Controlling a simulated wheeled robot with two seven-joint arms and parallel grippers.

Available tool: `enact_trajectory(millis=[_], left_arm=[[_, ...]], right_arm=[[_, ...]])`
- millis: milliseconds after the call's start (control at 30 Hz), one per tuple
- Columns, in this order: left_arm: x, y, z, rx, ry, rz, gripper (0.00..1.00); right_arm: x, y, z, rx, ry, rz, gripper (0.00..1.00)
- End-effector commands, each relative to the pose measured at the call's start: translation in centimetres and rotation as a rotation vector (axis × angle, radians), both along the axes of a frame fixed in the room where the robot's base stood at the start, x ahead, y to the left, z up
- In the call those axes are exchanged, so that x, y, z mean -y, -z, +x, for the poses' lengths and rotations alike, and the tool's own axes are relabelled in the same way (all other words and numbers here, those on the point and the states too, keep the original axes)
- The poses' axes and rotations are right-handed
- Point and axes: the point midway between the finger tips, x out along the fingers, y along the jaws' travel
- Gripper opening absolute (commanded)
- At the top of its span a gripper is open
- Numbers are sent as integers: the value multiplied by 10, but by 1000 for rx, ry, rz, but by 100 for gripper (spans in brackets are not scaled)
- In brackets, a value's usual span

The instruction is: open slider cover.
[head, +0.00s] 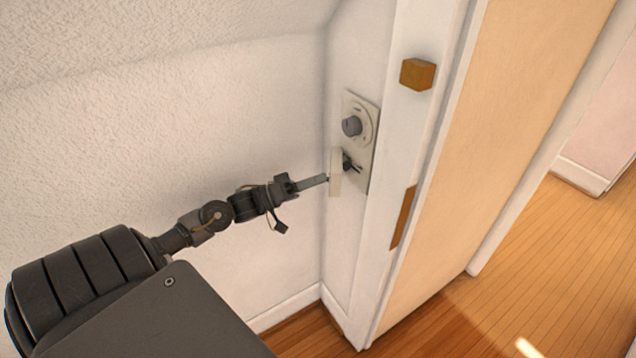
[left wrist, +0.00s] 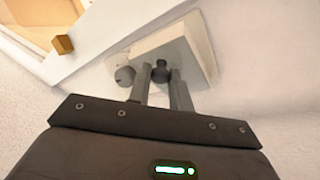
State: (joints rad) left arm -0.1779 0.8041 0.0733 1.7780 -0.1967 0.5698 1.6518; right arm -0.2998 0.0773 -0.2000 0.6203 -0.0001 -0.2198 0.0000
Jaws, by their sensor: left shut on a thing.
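A cream wall plate (head: 357,103) sits on the narrow wall beside the door frame. A grey round knob (head: 352,126) is on its upper part, and it also shows in the wrist view (left wrist: 125,76). Lower down is a cream slider cover (head: 335,178) standing out from the plate, with a small dark knob (left wrist: 160,72) beside it. My left gripper (head: 340,172) reaches the plate from the left. In the wrist view its two fingers (left wrist: 158,82) are on either side of the dark knob, shut on it. The cover partly hides the fingertips in the head view. My right gripper is not in view.
A white door frame (head: 405,120) stands just right of the plate. A wooden block (head: 418,74) sticks out from it, with a flat wooden piece (head: 403,217) lower down. A textured wall (head: 150,130) is on the left. Wooden floor (head: 540,240) lies beyond the doorway.

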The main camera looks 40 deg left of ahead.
Motion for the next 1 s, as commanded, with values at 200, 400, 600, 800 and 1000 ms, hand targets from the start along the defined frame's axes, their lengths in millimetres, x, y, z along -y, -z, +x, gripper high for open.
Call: enact_trajectory(millis=[200, 400, 600, 800, 1000], left_arm=[[-1, 0, 0, -2, 3, -2, 0], [-1, 0, 0, -2, 3, -1, 39], [-1, 0, 0, -2, 3, -1, 43], [-5, 3, -5, -4, 2, -2, 43], [-25, 15, -31, -6, 2, -1, 43]], right_arm=[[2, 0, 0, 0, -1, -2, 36], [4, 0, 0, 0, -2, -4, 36], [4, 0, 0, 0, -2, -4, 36], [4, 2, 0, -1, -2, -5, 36], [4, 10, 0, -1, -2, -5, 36]])
